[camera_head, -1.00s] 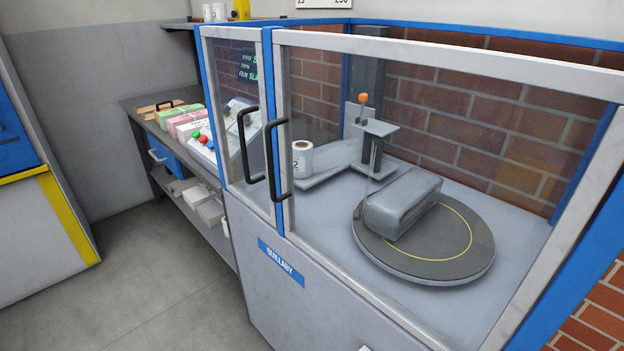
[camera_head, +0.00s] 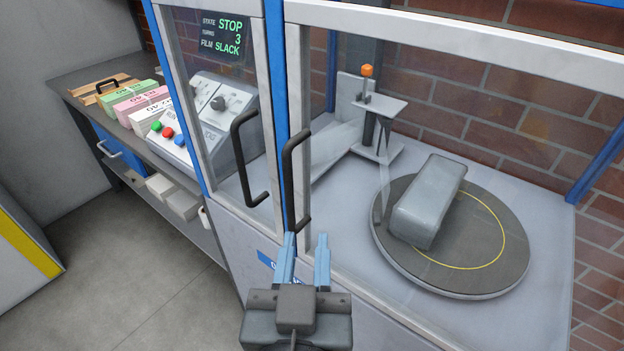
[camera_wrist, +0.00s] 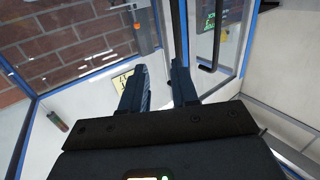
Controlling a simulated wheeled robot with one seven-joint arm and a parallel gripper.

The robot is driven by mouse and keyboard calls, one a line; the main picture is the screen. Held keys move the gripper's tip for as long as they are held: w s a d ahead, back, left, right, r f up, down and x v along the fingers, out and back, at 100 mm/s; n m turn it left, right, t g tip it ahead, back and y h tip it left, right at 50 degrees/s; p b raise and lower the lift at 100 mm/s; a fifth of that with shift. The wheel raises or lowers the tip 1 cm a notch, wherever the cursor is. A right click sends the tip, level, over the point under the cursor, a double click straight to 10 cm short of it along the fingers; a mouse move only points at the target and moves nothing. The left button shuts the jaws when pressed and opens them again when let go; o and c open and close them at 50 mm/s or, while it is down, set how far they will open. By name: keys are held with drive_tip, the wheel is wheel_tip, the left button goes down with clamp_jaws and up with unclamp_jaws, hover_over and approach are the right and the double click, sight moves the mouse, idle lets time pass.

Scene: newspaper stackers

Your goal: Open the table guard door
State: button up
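The large glazed guard door (camera_head: 460,45) with a pale frame stands shut in front of a round turntable (camera_head: 455,282). Its black bar handle (camera_head: 287,180) is upright at its left edge. A narrower glazed panel (camera_head: 182,110) on the left, also shut, has its own black handle (camera_head: 237,165). My gripper (camera_head: 305,243) is open and empty, with its fingertips just below the large door's handle in the head view; I cannot tell whether they touch it. The wrist view shows the open fingers (camera_wrist: 159,72) and a black handle (camera_wrist: 213,38) up and to their right.
A grey wrapped block (camera_head: 428,205) lies on the turntable behind the glass. A control box (camera_head: 215,115) and paper bundles (camera_head: 137,98) stand on the side bench at the left. The grey floor (camera_head: 150,285) is clear at the lower left.

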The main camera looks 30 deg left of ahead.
sight(288, 188)
drive_tip(key=w+a+r, duration=0.1)
drive_tip(key=w+a, duration=0.1)
drive_tip(key=w+a+p, duration=0.1)
drive_tip(key=w+a, duration=0.1)
drive_tip(key=w+a+r+p, duration=0.1)
drive_tip(key=w+a, duration=0.1)
drive_tip(key=shift+w+a+r, duration=0.15)
drive_tip(key=shift+a+r, duration=0.15)
drive_tip(key=shift+r, duration=0.05)
drive_tip(key=shift+c, duration=0.2)
clamp_jaws()
idle(0.4)
